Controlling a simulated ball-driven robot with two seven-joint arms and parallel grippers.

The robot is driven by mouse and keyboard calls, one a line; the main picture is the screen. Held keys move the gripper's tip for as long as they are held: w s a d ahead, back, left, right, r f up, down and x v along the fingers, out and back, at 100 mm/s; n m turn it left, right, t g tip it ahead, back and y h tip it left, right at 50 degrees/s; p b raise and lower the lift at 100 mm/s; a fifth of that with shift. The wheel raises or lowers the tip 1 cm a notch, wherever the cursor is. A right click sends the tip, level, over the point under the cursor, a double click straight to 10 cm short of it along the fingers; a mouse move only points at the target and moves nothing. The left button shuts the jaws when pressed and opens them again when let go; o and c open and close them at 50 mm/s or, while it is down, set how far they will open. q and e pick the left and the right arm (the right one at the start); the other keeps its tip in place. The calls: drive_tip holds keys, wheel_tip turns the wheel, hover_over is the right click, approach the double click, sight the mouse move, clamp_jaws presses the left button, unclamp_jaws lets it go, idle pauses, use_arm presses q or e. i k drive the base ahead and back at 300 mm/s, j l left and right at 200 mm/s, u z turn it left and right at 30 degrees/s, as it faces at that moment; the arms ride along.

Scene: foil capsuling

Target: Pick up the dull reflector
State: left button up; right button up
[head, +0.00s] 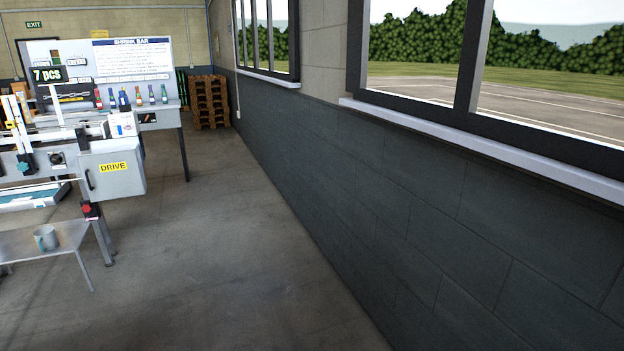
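I cannot make out a dull reflector in the head view. A machine with a grey box marked DRIVE (112,170) stands at the left. A workbench (160,112) behind it carries several small coloured bottles (138,96) under a white board headed SHRINK BAR (130,58). None of these small things can be told as the reflector at this size. Neither of my grippers shows in the view.
A low metal table (68,236) with a grey mug (45,238) stands at the lower left. Wooden pallets (209,101) are stacked at the back. A dark wall (440,230) with windows runs along the right. The concrete floor (220,250) between is clear.

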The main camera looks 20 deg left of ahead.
sight(22, 98)
drive_tip(key=i+j+u, duration=0.25)
drive_tip(key=i+u, duration=0.15)
drive_tip(key=i, duration=0.2)
drive_tip(key=i+u, duration=0.35)
drive_tip(key=i, duration=0.2)
drive_tip(key=i+l+u, duration=0.1)
drive_tip(key=i+u, duration=0.3)
drive_tip(key=i, duration=0.25)
drive_tip(key=i+l+u, duration=0.35)
drive_tip(key=i, duration=0.2)
drive_tip(key=i+j+u, duration=0.15)
drive_tip(key=i+u, duration=0.55)
drive_tip(key=i, duration=0.2)
drive_tip(key=i+l+u, duration=0.1)
drive_tip(key=i+u, duration=0.25)
drive_tip(key=i+j+z, duration=0.1)
drive_tip(key=i, duration=0.35)
drive_tip(key=i+j, duration=0.35)
drive_tip(key=i+j+z, duration=0.15)
drive_tip(key=i, duration=0.4)
drive_tip(key=j+z, duration=0.1)
drive_tip(key=z, duration=0.35)
drive_tip(key=i+j+z, duration=0.1)
drive_tip(key=z, duration=0.3)
drive_tip(key=i+j+z, duration=0.1)
drive_tip(key=j+z, duration=1.3)
